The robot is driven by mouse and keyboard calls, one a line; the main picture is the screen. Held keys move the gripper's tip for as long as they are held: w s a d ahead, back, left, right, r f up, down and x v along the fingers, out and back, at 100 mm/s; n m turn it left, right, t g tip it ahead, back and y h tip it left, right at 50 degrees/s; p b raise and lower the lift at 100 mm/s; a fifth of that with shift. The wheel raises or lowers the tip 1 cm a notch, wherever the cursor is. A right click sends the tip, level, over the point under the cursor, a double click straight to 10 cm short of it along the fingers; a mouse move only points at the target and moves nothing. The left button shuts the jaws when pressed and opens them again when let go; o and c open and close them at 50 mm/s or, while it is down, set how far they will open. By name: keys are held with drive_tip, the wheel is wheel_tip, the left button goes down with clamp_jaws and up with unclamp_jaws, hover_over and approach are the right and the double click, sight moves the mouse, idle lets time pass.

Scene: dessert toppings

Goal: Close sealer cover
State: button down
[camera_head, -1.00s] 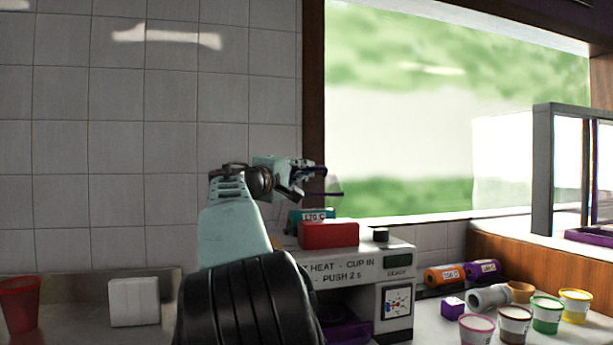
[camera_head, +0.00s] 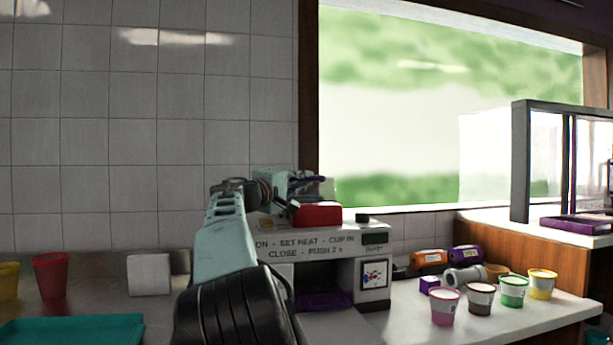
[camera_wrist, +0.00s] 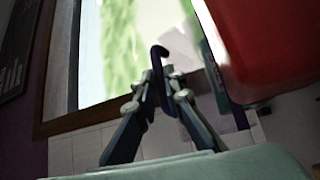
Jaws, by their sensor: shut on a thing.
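The sealer (camera_head: 375,245) is a white box with printed text, a small dark display and an open front bay with a purple part (camera_head: 325,300) inside. A red block-like part (camera_head: 317,214), perhaps its cover, is on top; it also fills the upper right of the wrist view (camera_wrist: 270,45). My gripper (camera_head: 312,180) is just above and behind the red part. In the wrist view its fingertips (camera_wrist: 160,85) are shut on a dark hooked piece (camera_wrist: 159,54). I cannot tell whether this piece joins the red part. My arm hides the sealer's left side.
A white block (camera_head: 149,274), a red cup (camera_head: 50,275) and a teal tray (camera_head: 75,330) are at left. The window (camera_head: 440,120) is behind.

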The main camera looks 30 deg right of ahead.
drive_tip(key=shift+w+a+f, duration=0.1)
drive_tip(key=shift+w+f, duration=0.1)
drive_tip(key=shift+f, duration=0.25)
drive_tip(key=shift+w+a+f, duration=0.1)
drive_tip(key=shift+w+f, duration=0.05)
drive_tip(key=shift+f, duration=0.3)
drive_tip(key=c, duration=2.4)
unclamp_jaws()
drive_tip(key=shift+o, duration=0.5)
drive_tip(key=shift+w+f, duration=0.15)
drive_tip(key=shift+w, duration=0.05)
drive_tip(key=shift+d, duration=0.1)
drive_tip(key=shift+s, duration=0.1)
drive_tip(key=shift+s+a, duration=0.15)
drive_tip(key=shift+a, duration=0.2)
drive_tip(key=v, duration=0.7)
drive_tip(key=r+v, duration=0.1)
drive_tip(key=v, duration=0.3)
drive_tip(key=shift+s+a, duration=0.1)
drive_tip(key=shift+s, duration=0.1)
